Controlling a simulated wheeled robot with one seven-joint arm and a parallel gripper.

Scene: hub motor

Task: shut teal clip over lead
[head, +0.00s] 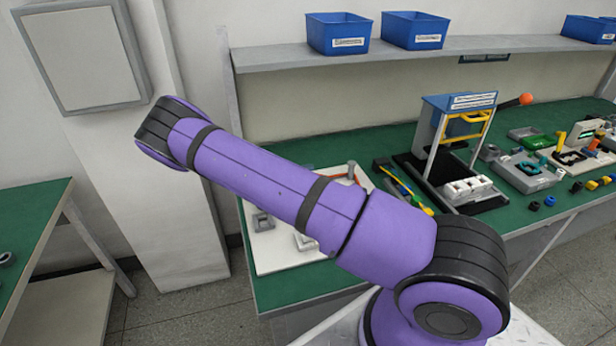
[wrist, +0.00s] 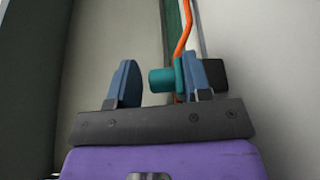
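In the wrist view a teal part (wrist: 161,80), which looks like the clip, lies between the two blue fingers of my gripper (wrist: 155,70). It has a round stub pointing left and a flat flange close to the right finger; I cannot tell whether they touch. A small gap shows between the stub and the left finger, so my gripper is open around it. An orange lead (wrist: 184,32) runs up from the flange. Whether the clip is open or shut does not show. In the head view my arm hides my gripper and the clip; an orange strip (head: 341,174) shows beyond the arm.
A white board (head: 275,262) with grey blocks lies on the green bench, partly behind my arm. To its right stand a blue-topped press frame (head: 458,104), coloured tools (head: 402,188) and fixtures. A shelf (head: 290,58) with blue bins is above. A black block (wrist: 214,75) shows beside the right finger.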

